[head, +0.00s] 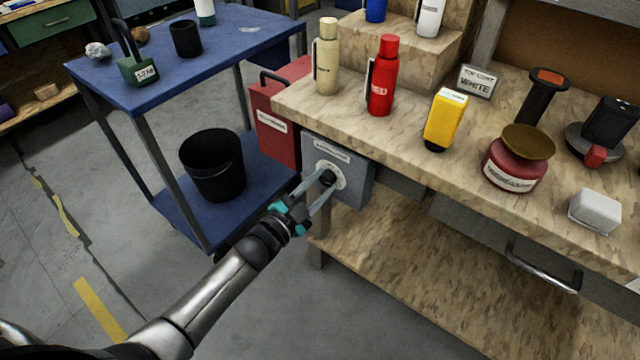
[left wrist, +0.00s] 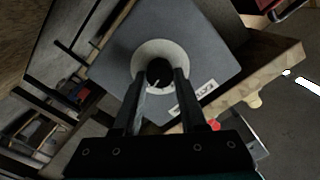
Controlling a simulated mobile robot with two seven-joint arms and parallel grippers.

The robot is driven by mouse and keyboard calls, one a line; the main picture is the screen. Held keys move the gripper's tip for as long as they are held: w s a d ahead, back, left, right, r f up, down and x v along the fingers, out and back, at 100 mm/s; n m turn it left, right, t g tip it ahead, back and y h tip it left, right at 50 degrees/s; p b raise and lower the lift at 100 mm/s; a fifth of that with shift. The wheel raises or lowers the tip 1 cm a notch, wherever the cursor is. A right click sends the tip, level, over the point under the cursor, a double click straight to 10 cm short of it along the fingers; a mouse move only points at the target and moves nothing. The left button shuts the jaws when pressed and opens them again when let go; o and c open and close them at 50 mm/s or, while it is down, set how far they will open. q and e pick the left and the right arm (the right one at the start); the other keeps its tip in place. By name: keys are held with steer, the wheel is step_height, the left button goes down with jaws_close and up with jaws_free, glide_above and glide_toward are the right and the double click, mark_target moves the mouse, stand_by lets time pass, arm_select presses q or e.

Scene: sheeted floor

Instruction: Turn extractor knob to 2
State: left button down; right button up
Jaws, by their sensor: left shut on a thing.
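The extractor control is a grey box (head: 352,184) on the end of the wooden workbench, with a pale round dial (head: 341,170) and a black knob (head: 327,178) on its face. My left gripper (head: 326,183) reaches the box from the lower left, its two fingers shut on the knob. In the left wrist view the knob (left wrist: 158,70) sits between the two fingertips (left wrist: 160,80), in front of the pale dial (left wrist: 152,50). A short white mark shows on the knob. The dial's numbers are too small to read. My right gripper is not in view.
A blue cart (head: 140,88) with a black bin (head: 213,165) stands at left. The workbench (head: 400,140) holds several bottles, a yellow container (head: 446,118) and a red jar (head: 514,165). Grey floor is open at lower left.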

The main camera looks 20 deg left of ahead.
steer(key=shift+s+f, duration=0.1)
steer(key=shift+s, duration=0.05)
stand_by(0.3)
arm_select(q)
steer(key=c, duration=0.9)
jaws_free()
steer(key=o, duration=0.5)
steer(key=shift+c, duration=0.2)
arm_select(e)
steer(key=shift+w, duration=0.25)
arm_select(q)
steer(key=shift+s, duration=0.1)
steer(key=shift+s+a, duration=0.15)
steer(key=shift+s, duration=0.15)
steer(key=p+v, duration=0.4)
steer(key=v, duration=1)
steer(key=shift+s, duration=0.2)
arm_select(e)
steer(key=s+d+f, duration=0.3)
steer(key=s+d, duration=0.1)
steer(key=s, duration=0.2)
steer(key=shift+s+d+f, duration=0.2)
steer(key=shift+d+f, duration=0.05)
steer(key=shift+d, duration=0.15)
